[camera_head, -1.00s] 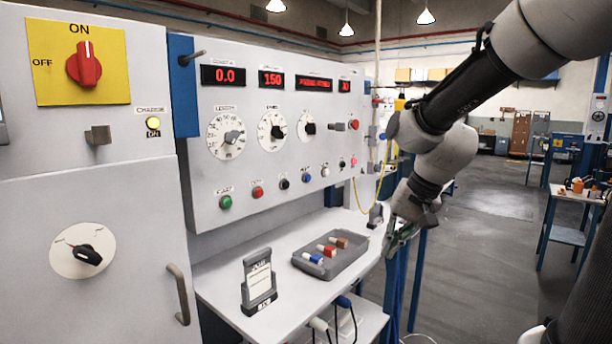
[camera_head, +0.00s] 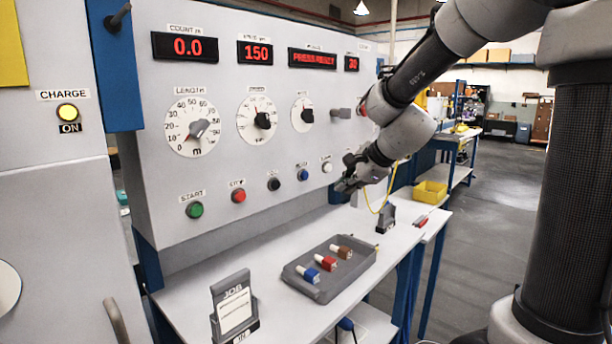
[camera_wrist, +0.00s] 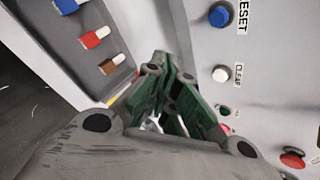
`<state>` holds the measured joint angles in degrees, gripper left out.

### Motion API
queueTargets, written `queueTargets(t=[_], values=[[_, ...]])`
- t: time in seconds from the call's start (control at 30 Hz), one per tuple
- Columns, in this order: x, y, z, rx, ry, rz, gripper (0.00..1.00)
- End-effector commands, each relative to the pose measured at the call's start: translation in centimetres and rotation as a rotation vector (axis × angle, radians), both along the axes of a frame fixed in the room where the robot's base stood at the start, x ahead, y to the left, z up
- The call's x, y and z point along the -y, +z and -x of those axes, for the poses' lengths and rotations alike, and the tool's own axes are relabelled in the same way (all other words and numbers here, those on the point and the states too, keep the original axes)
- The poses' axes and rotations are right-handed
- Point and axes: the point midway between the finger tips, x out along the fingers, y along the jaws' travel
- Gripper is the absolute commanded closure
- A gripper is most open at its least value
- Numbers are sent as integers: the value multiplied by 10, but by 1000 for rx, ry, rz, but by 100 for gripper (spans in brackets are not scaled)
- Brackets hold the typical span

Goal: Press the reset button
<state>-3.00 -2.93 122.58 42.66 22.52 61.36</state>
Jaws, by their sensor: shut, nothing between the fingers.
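The reset button is a round blue push button (camera_head: 303,175) in the lower button row of the grey control panel (camera_head: 240,215). It also shows in the wrist view (camera_wrist: 221,15) at the top right, beside a partly cut-off label reading "ESET". My gripper (camera_head: 345,186) is shut and empty, in front of the panel's lower right part. It is to the right of the blue button and apart from it. In the wrist view the green-lined fingers (camera_wrist: 160,60) come together left of the white CLEAR button (camera_wrist: 221,73).
Green START (camera_head: 194,209), red (camera_head: 238,196), black (camera_head: 274,184) and white (camera_head: 327,166) buttons flank the blue one. Below, a grey tray (camera_head: 310,287) with several coloured pieces and a job card stand (camera_head: 236,308) are on the white table (camera_head: 185,300).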

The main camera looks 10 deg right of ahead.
Motion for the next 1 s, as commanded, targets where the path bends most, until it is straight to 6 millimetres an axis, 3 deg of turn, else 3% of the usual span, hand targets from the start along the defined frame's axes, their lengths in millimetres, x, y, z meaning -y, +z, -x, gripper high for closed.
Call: queueTargets(t=[0.53, 1.0], values=[[-3, -1, -5, -10, -19, -17, 100], [-40, -1, -54, -11, -18, -16, 100]])
